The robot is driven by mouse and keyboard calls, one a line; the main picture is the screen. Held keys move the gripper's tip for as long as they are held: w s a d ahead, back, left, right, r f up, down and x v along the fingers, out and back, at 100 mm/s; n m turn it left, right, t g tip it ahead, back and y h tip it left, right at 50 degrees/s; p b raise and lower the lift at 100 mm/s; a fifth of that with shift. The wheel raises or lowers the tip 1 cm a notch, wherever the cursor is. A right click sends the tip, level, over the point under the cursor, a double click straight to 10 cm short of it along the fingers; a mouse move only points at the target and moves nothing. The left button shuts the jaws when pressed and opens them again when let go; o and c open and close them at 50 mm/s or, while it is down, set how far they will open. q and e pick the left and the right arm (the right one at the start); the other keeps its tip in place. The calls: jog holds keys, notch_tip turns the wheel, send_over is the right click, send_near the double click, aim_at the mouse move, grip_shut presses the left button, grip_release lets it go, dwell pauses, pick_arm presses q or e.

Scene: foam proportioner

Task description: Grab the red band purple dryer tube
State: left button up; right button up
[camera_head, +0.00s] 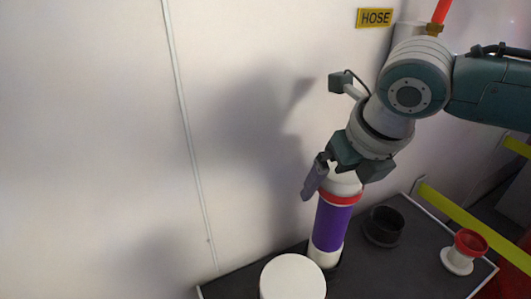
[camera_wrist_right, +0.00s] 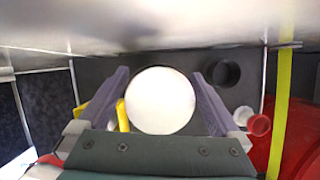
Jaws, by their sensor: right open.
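The dryer tube (camera_head: 332,222) stands upright on the dark table, with a purple body, a red band near its top and white ends. In the right wrist view its round white top (camera_wrist_right: 160,100) lies between my fingers. My right gripper (camera_head: 325,180) is above and around the top of the tube. It also shows in the right wrist view (camera_wrist_right: 163,95), open, with one finger on each side of the white top and visible gaps. My left gripper is not in view.
A white round-topped object (camera_head: 292,277) stands close in front of the tube. A black cup (camera_head: 383,226) and a red and white fitting (camera_head: 464,251) are to the right on the dark table (camera_head: 405,265). The white wall (camera_head: 100,120) is close behind.

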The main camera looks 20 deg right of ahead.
grip_shut()
dwell(0.8)
